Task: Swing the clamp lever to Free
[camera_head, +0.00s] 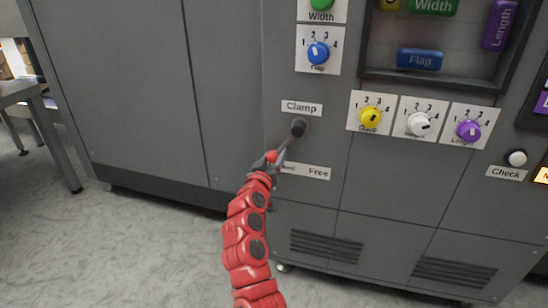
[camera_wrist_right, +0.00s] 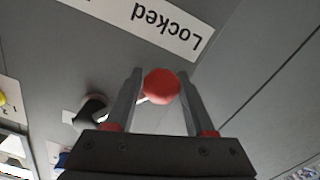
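The clamp lever (camera_head: 287,143) hangs from a dark round pivot (camera_head: 299,127) under the "Clamp" label (camera_head: 301,108). It points down and left, toward the Locked end of the Locked/Free label (camera_head: 318,173); my gripper hides part of "Locked". Its red ball knob (camera_wrist_right: 161,86) is between the fingers of my right gripper (camera_head: 268,161) in the right wrist view. The fingers stand apart on either side of the knob, with a small gap visible on the left; contact on the right cannot be told. My left gripper is not in view.
The blue Flap dial (camera_head: 318,53) is above the lever. Yellow (camera_head: 370,117), white (camera_head: 418,123) and purple (camera_head: 468,130) dials are to its right. A white Check button (camera_head: 516,158) is farther right. The panel around the lever is flat and clear.

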